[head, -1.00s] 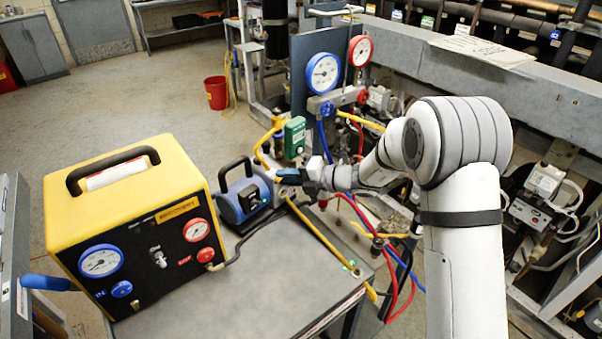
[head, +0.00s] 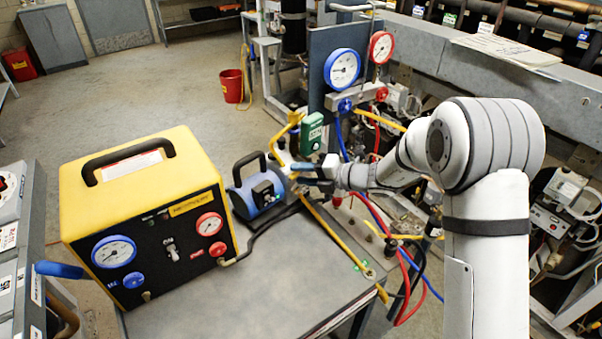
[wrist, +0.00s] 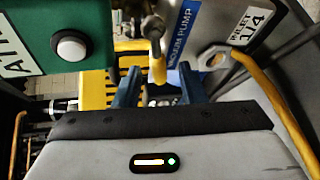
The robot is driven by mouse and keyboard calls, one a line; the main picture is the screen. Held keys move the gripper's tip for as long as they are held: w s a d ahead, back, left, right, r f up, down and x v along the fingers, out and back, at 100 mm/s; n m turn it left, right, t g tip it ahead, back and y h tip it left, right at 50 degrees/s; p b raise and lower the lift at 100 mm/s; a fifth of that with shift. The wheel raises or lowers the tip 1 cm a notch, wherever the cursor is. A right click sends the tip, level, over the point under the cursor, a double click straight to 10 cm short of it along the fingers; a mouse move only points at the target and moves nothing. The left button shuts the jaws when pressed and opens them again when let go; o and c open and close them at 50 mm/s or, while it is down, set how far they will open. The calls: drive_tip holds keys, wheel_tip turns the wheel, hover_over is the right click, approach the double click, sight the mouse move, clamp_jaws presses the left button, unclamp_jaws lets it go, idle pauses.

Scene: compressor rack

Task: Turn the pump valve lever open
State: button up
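The blue vacuum pump (head: 246,201) with a black handle stands on the grey bench, right of the yellow machine. In the wrist view, a small metal valve stem with a yellow lever (wrist: 158,66) hangs beside the blue "VACUUM PUMP" label (wrist: 187,32). My gripper (wrist: 158,82) has its two dark blue fingers apart, one on each side of the yellow lever's lower end. I cannot tell whether either finger touches it. In the head view my gripper (head: 307,170) is at the pump's right end; the lever is too small to make out there.
A green box (head: 312,133) with a white button (wrist: 70,48) is close to my gripper. Yellow, red and blue hoses (head: 398,262) run right of it. The gauge manifold (head: 354,98) stands behind. The yellow machine (head: 145,200) is at left; the bench front (head: 255,285) is clear.

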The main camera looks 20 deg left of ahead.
drive_tip(key=v, duration=0.7)
drive_tip(key=shift+d, duration=0.4)
drive_tip(key=shift+r, duration=0.1)
drive_tip(key=shift+c, duration=0.4)
